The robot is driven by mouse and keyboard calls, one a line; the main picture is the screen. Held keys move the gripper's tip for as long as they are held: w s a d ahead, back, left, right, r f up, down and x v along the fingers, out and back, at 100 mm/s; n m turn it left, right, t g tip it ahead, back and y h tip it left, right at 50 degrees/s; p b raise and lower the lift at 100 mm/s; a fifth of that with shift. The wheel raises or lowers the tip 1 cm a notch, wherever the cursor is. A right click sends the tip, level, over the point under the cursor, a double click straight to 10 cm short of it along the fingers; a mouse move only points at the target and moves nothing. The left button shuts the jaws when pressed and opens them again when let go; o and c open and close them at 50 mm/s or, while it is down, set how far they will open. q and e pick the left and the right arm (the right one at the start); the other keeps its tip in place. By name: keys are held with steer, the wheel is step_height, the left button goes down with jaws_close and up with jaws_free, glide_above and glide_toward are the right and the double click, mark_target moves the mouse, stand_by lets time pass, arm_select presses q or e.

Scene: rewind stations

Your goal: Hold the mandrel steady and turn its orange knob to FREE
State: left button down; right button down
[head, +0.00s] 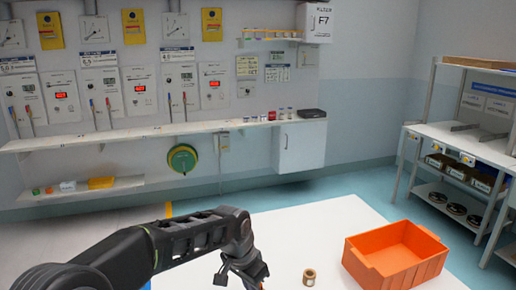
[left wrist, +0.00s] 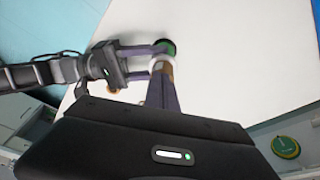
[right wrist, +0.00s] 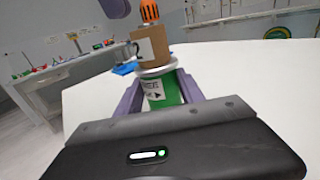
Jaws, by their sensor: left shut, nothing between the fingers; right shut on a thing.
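In the right wrist view the mandrel stands upright. It has a green base (right wrist: 163,93) with a white printed label, a pale flange, a brown cardboard core (right wrist: 153,46) and an orange knob (right wrist: 150,12) on top. My right gripper (right wrist: 158,95) is shut around the green base. The label's words are not clearly legible. My left gripper (left wrist: 160,85) is shut and empty, its fingertips close to the mandrel's top in the left wrist view. A purple fingertip shows left of the knob in the right wrist view. The mandrel is not visible in the head view.
A white table (head: 330,220) bears an orange crate (head: 395,255) and a small brown roll (head: 309,277). A blue item (right wrist: 125,68) lies behind the mandrel. A wall shelf (head: 160,133) and a rack (head: 460,140) stand beyond. The table's far part is clear.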

arm_select(q)
steer(key=shift+w+d, duration=0.2)
steer(key=shift+w, duration=0.35)
stand_by(0.7)
steer(key=shift+w+a, duration=0.5)
steer(key=shift+a, duration=0.05)
stand_by(0.5)
stand_by(0.4)
steer(key=shift+s+a, duration=0.25)
steer(key=shift+a, duration=0.1)
steer(key=v, duration=0.4)
steer(key=w+d+v, duration=0.1)
steer(key=shift+a+r, duration=0.1)
steer(key=shift+r, duration=0.45)
